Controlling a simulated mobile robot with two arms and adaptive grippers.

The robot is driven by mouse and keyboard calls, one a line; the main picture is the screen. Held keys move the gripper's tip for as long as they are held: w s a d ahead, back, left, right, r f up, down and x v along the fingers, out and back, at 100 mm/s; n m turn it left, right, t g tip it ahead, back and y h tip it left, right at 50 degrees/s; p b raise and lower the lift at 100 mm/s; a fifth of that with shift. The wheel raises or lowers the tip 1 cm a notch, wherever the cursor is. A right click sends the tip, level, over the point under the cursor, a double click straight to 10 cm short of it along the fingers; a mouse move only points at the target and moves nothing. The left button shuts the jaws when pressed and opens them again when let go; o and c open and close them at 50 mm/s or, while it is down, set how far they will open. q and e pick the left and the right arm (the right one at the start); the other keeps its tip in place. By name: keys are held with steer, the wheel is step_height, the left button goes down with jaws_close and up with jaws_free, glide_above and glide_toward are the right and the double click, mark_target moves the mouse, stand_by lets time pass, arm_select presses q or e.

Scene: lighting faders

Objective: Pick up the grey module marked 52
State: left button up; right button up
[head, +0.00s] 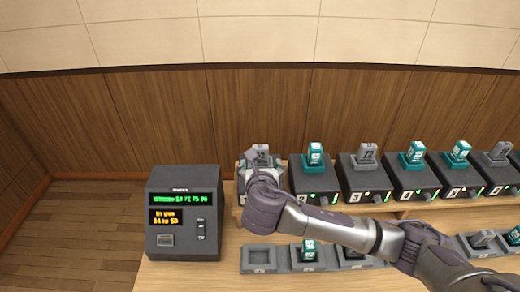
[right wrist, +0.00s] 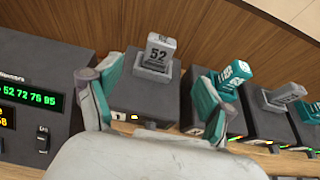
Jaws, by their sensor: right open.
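The grey module marked 52 (right wrist: 160,50) stands upright in the socket on top of the leftmost dark fader box (right wrist: 150,98). In the head view the module (head: 262,155) shows just beyond my right gripper (head: 262,168). In the right wrist view my right gripper (right wrist: 152,98) is open, with teal-padded fingers spread left and right. The module appears between and beyond the fingertips, and nothing is held. My left gripper is not in view.
A console (head: 184,213) with lit text stands at the left. More fader boxes with teal and grey modules (head: 366,153) run to the right. In front are low trays (head: 262,258), some holding modules. My right arm crosses above them.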

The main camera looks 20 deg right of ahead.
mark_target(260, 150)
steer(key=x, duration=0.5)
steer(key=shift+w+d+r+p, duration=0.1)
steer(key=shift+w+p, duration=0.05)
steer(key=shift+p, duration=0.25)
steer(key=shift+x, duration=1)
steer(key=shift+r+p+x, duration=0.2)
steer(key=shift+p+x, duration=0.4)
steer(key=shift+x, duration=1.6)
steer(key=shift+w+d+f, duration=0.15)
steer(key=shift+w+f, duration=0.1)
steer(key=shift+w, duration=0.2)
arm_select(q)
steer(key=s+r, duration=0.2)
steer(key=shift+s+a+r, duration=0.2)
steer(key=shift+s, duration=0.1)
arm_select(e)
steer(key=shift+s, duration=0.1)
steer(key=shift+c, duration=1)
steer(key=c, duration=1.1)
